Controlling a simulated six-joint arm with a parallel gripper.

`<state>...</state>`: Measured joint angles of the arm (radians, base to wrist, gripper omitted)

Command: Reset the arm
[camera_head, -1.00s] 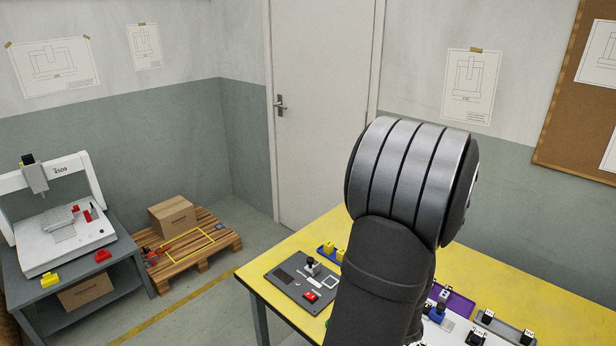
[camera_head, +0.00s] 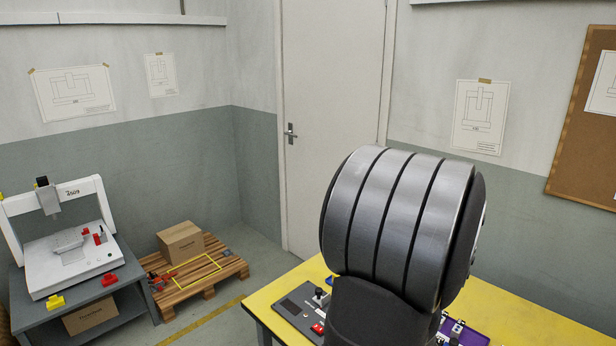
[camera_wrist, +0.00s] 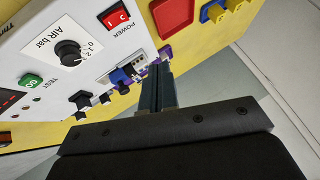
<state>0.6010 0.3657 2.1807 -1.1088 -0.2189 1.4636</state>
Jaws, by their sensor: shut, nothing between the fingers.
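My gripper (camera_wrist: 157,88) shows in the wrist view, its two dark fingers together with nothing between them. The fingers point toward a white control panel (camera_wrist: 45,70) with a black knob, a red power switch and a green button. A blue part and a purple piece lie near the fingertips in the picture; I cannot tell how far off they are. In the head view my own grey, ribbed arm link (camera_head: 400,230) fills the lower middle and hides much of the table; the gripper itself is not seen there.
The yellow table (camera_head: 530,315) stands at the lower right, with a dark control box (camera_head: 297,312) near its left corner. A gantry machine (camera_head: 70,250) stands on a bench at the left. A pallet (camera_head: 205,278) with a cardboard box (camera_head: 181,242) lies on the floor.

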